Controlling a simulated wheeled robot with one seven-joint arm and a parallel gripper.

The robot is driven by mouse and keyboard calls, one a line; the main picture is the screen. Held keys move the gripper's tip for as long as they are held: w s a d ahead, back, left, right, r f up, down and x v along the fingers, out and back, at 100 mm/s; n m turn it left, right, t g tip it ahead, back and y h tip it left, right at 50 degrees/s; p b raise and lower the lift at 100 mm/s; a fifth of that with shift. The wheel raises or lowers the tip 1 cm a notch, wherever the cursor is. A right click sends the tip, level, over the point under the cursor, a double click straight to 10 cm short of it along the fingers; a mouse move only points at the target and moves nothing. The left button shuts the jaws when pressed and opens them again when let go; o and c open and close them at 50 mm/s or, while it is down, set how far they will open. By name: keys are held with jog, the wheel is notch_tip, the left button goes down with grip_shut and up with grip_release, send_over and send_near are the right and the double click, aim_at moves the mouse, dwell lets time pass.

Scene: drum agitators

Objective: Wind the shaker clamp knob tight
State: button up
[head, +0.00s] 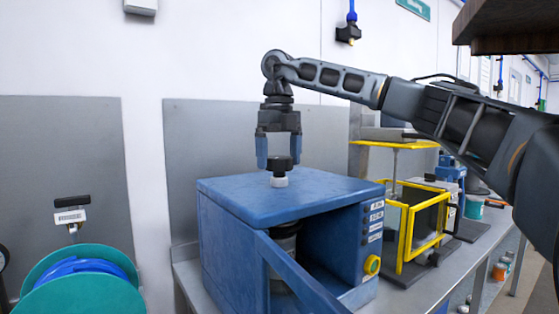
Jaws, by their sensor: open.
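The blue shaker (240,200) stands on a metal bench. The clamp knob (281,166) sticks up from its top, with a black upper part and a pale collar below. My gripper (279,158) points straight down over the knob, fingers open. One blue-grey fingertip is on each side of the knob's upper part; I cannot tell whether either touches it. A dark cylindrical thing (285,246) shows inside the shaker, partly hidden by a blue front panel or door (300,275) that stands open.
A yellow-framed machine (405,235) stands right of the shaker on the bench (440,285). A teal reel (85,300) with blue hose is at the lower left. A dark overhang (510,25) is at the upper right. The shaker's top is otherwise clear.

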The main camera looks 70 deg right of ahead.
jog(key=shift+c, duration=0.3)
jog(key=c, duration=1)
jog(key=shift+n, duration=0.4)
jog(key=n, duration=0.4)
jog(key=shift+n+p, duration=0.3)
jog(key=shift+p, duration=0.05)
jog(key=n, duration=0.5)
jog(key=shift+p, duration=0.4)
jog(key=shift+n, duration=0.3)
